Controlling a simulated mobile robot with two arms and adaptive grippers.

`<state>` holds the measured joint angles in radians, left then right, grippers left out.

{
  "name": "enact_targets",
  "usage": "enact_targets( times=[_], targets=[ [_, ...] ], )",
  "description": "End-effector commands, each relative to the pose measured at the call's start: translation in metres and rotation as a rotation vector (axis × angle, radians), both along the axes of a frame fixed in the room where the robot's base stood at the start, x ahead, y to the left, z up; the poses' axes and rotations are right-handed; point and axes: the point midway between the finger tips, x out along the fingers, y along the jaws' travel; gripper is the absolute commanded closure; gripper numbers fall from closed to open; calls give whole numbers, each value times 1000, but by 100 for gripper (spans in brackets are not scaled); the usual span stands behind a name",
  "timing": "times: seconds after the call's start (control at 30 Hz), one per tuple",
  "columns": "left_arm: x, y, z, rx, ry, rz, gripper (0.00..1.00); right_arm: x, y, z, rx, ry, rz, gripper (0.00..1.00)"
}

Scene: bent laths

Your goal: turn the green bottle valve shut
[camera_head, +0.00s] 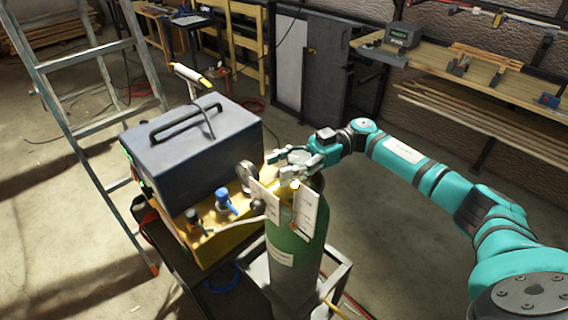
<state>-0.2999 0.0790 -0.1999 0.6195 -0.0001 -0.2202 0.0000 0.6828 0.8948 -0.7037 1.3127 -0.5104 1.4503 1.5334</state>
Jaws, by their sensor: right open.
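The green bottle (295,252) stands upright in a grey metal frame in the lower middle, with white tags hanging at its neck. My right gripper (286,168) is at the top of the bottle, its fingers spread open and pointing left. A pale round part that looks like the valve (298,157) shows between the fingers; I cannot tell whether they touch it. A round gauge (246,174) sits left of the fingers. The gripper hides much of the bottle's top. My left gripper is not in view.
A dark box with a handle (190,145) stands on a yellow unit (220,222) close left of the bottle. A ladder (85,60) leans at the left. A workbench (490,75) runs along the back right. Floor right of the bottle is clear.

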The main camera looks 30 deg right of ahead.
Motion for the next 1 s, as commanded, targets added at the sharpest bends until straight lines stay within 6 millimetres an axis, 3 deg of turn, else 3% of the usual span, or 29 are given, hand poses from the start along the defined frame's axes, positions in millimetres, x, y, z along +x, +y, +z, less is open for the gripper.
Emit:
enact_targets(
  times=[0.03, 0.3, 1.0],
  targets=[
    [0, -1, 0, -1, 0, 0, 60, 0, 0, 0, 0, 0, 0, 65],
    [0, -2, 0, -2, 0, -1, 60, 0, -1, 1, 1, 0, -1, 100],
    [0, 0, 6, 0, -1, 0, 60, 3, -4, 5, 1, 0, -32, 100]
  ],
)
